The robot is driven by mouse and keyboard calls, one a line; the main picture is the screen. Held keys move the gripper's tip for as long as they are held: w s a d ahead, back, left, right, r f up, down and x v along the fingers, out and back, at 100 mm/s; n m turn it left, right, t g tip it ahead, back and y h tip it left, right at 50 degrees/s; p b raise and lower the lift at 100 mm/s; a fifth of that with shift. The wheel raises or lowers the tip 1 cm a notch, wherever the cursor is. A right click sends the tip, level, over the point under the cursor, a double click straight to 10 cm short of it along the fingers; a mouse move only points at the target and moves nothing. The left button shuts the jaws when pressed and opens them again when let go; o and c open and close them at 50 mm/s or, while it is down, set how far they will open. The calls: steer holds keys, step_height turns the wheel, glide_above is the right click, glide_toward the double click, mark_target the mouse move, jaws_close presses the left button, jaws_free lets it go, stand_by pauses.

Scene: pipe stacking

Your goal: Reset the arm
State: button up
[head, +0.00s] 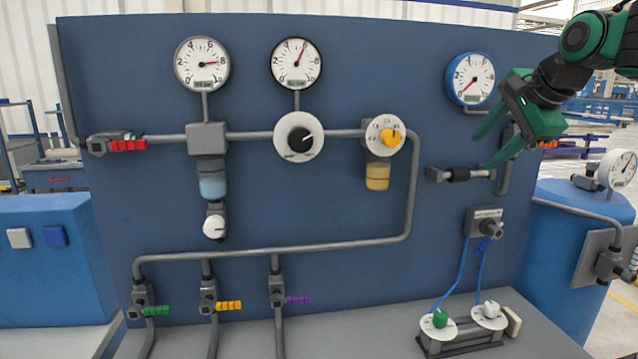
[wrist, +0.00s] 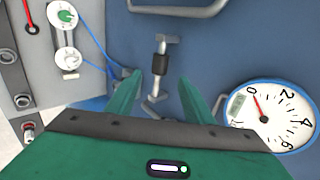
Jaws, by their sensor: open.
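My gripper (head: 488,144) is at the upper right of the head view, its green fingers spread and pointing down and left toward the blue panel (head: 340,200). It is open and nothing shows between the fingers. In the wrist view the two green fingers (wrist: 162,95) point up the picture, apart. A short grey pipe with a black sleeve (head: 459,174) is on the panel just below the fingers; the same pipe (wrist: 159,65) appears beyond the fingertips in the wrist view. I cannot tell whether the fingers touch anything.
A blue-rimmed gauge (head: 471,79) is left of my gripper, on the panel. Below are a grey connector (head: 485,226) with blue hoses and a box with green and white knobs (head: 462,328). A blue tank (head: 570,240) with a gauge stands at right.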

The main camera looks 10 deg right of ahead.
steer(key=s+a+f+n+g, duration=0.2)
steer(key=s+f+n+g, duration=0.1)
steer(key=s+f, duration=0.6)
steer(key=s+a+f+n+g, duration=0.2)
steer(key=s+f+n, duration=0.3)
steer(key=s+f, duration=0.3)
steer(key=s+a+f+n+g, duration=0.3)
steer(key=s+f, duration=0.6)
steer(key=f, duration=0.5)
steer(key=shift+s+f+n+g+y, duration=0.3)
steer(key=shift+s+f+n+g, duration=0.1)
steer(key=shift+n+g, duration=0.15)
steer(key=shift+w, duration=0.2)
